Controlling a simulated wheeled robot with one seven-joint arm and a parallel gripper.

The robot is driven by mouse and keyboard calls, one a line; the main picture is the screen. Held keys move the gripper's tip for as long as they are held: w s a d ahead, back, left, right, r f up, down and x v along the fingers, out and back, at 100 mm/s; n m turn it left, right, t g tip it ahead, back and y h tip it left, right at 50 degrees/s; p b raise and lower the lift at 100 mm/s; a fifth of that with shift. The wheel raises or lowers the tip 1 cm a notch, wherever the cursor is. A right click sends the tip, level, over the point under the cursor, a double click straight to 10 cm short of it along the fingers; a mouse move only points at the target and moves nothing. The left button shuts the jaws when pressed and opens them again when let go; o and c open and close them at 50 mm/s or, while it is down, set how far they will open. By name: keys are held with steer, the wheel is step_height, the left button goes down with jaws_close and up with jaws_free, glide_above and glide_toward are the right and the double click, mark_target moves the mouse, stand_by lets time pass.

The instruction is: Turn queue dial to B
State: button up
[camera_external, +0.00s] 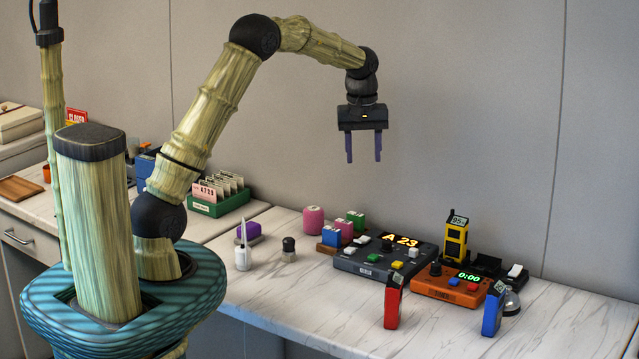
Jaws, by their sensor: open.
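The queue unit (345,264) is a dark grey box on the marble counter, with a lit display (401,241) reading "A 23". A small dark dial (387,244) sits on its top, left of the display; its pointer and markings are too small to read. Colored buttons are on the same top. My gripper (364,147) points down with its two fingers apart and empty. It is high above the counter, well clear of the queue unit.
An orange timer box (452,288) reading "0:00" stands right of the queue unit. A red device (393,303), a blue device (492,309) and a yellow handset (455,241) stand near it. A white bottle (243,257) and a stamp (289,250) stand left.

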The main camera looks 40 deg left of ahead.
steer(key=n+b, duration=0.1)
steer(key=b, duration=0.3)
glide_above(387, 241)
step_height(387, 241, down, 4)
steer(key=f, duration=0.1)
steer(key=shift+a+r+n+g+p, duration=0.1)
steer(key=shift+r+n+g+p, duration=0.25)
steer(key=shift+r, duration=0.1)
step_height(387, 241, down, 18)
steer(key=shift+r+b, duration=0.25)
steer(key=shift+b, duration=0.55)
steer(key=c, duration=1)
